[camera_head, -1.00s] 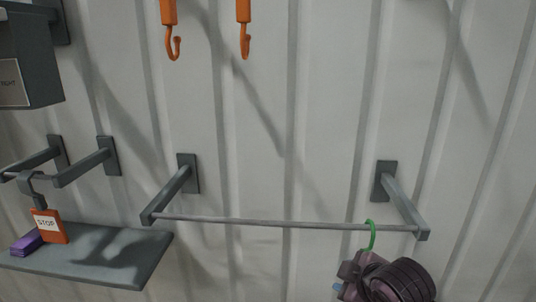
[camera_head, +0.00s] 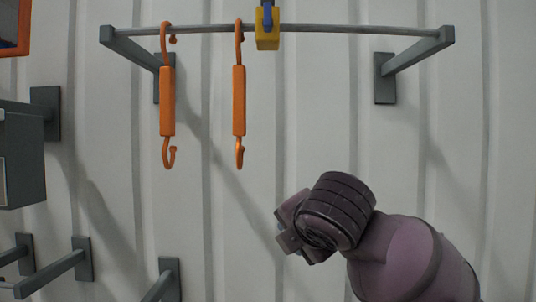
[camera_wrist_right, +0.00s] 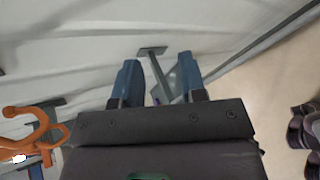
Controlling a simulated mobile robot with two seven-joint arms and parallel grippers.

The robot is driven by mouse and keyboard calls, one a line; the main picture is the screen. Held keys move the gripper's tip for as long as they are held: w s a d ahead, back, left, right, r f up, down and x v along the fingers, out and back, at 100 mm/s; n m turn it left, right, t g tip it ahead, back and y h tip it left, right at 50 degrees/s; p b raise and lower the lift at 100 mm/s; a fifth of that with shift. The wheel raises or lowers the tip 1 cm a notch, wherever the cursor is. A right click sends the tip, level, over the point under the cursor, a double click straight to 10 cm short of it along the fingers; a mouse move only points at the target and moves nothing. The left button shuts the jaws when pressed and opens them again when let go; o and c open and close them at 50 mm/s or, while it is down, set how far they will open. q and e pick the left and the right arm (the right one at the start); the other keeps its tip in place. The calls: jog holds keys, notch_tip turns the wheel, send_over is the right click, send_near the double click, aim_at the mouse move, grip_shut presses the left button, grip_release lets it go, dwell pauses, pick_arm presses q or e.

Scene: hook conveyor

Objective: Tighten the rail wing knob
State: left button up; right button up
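A yellow block (camera_head: 267,41) with a blue knob-like part (camera_head: 267,16) sits on the upper rail (camera_head: 340,30), right of two orange hooks. This looks like the rail wing knob; its thread and tightness cannot be made out. My right gripper (camera_head: 287,230) is well below and apart from it, in front of the wall. In the right wrist view, the two blue fingers of my right gripper (camera_wrist_right: 158,75) stand apart, with a grey wall bracket (camera_wrist_right: 157,70) seen behind the gap. My left gripper is not in view.
Two orange hooks (camera_head: 167,100) (camera_head: 239,100) hang from the upper rail, left of the yellow block. A grey box (camera_head: 22,160) is at the left. Wall brackets (camera_head: 83,258) show at lower left. The wall between the hooks and my right arm is clear.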

jog(key=s+a+r+n+t+h, duration=0.1)
jog(key=s+a+r+n+t, duration=0.15)
jog(key=r, duration=0.65)
jog(key=s+a+r+n+t, duration=0.1)
jog(key=s+r+n, duration=0.15)
jog(key=r, duration=0.75)
jog(key=n+t+h, duration=0.2)
jog(key=n+t, duration=0.1)
jog(key=n, duration=0.2)
send_near(267, 11)
jog(key=shift+g, duration=0.25)
jog(key=w+p, duration=0.1)
jog(key=w, duration=0.5)
jog(key=w+p, duration=0.1)
jog(key=w, duration=0.2)
jog(key=shift+d+r+p, duration=0.1)
jog(key=shift+r+p, duration=0.15)
jog(key=shift+p, duration=0.05)
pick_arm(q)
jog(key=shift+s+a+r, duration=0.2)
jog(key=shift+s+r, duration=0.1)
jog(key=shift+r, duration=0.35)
pick_arm(e)
jog(key=shift+w+f, duration=0.1)
jog(key=shift+w, duration=0.55)
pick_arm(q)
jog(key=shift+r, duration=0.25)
pick_arm(e)
grip_shut()
